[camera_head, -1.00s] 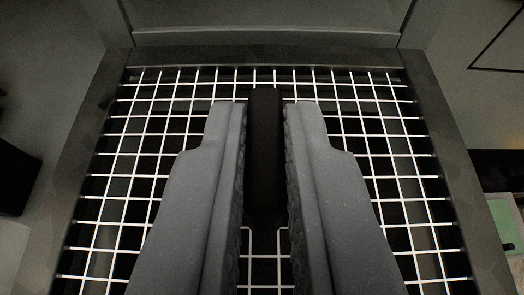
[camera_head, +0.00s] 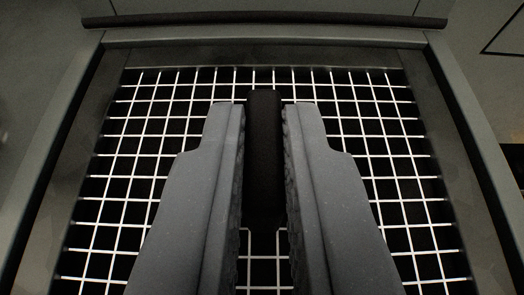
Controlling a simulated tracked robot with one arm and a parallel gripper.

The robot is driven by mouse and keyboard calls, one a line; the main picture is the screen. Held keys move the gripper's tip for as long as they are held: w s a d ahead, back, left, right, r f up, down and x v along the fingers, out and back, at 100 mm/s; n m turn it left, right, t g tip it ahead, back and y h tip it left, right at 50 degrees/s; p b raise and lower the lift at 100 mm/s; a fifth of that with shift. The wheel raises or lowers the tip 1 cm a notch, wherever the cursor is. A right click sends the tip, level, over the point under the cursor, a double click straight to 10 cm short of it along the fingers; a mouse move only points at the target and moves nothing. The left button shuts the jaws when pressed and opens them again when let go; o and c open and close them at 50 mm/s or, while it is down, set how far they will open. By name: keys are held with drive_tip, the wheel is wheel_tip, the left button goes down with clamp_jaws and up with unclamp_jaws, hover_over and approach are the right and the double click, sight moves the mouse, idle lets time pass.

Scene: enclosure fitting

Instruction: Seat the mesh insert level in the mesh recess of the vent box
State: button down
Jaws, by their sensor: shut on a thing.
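The mesh insert (camera_head: 265,58) is a grey frame with a white wire grid, and it fills most of the view. My gripper (camera_head: 264,108) is shut on its upright black grip bar (camera_head: 264,150), with one finger on each side. The vent box (camera_head: 262,39) shows as a lighter grey rim along the far side and down both sides of the insert. The frame lies within this rim, with dark strips along its left and right sides. Whether it rests on the bottom of the recess or is fully level I cannot tell. The near edge is out of view.
Beyond the far rim is a dark ledge (camera_head: 262,22) with a grey panel behind it. A plain grey surface shows at both upper corners. A dark object (camera_head: 516,160) is partly visible at the right edge.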

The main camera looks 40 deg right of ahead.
drive_tip(key=c, duration=1.4)
unclamp_jaws()
drive_tip(key=p+v, duration=0.3)
drive_tip(key=v, duration=1.1)
drive_tip(key=w+a+r+t+y, duration=0.2)
drive_tip(key=w+r+y, duration=0.15)
drive_tip(key=r, duration=0.55)
drive_tip(key=w+a+r+t+y, duration=0.1)
drive_tip(key=w+r+t+y, duration=0.1)
drive_tip(key=w+r, duration=0.5)
drive_tip(key=s+r+n+t+y, duration=0.1)
drive_tip(key=s+r+y, duration=0.1)
drive_tip(key=r, duration=0.7)
drive_tip(key=s+r+n+t+y, duration=0.1)
drive_tip(key=r+n+y, duration=0.1)
drive_tip(key=r, duration=0.7)
drive_tip(key=s+d+r+n+y, duration=0.25)
drive_tip(key=s+r, duration=0.55)
drive_tip(key=r, duration=0.5)
drive_tip(key=s+d+r+n+h, duration=0.1)
drive_tip(key=s+d+r+h, duration=0.1)
drive_tip(key=s, duration=0.4)
drive_tip(key=s+d+r+g+h, duration=0.1)
drive_tip(key=s+d+r+h, duration=0.1)
drive_tip(key=s+d+r, duration=0.3)
drive_tip(key=shift+s+d+n, duration=0.35)
drive_tip(key=shift+s+d, duration=0.05)
drive_tip(key=shift+s, duration=0.5)
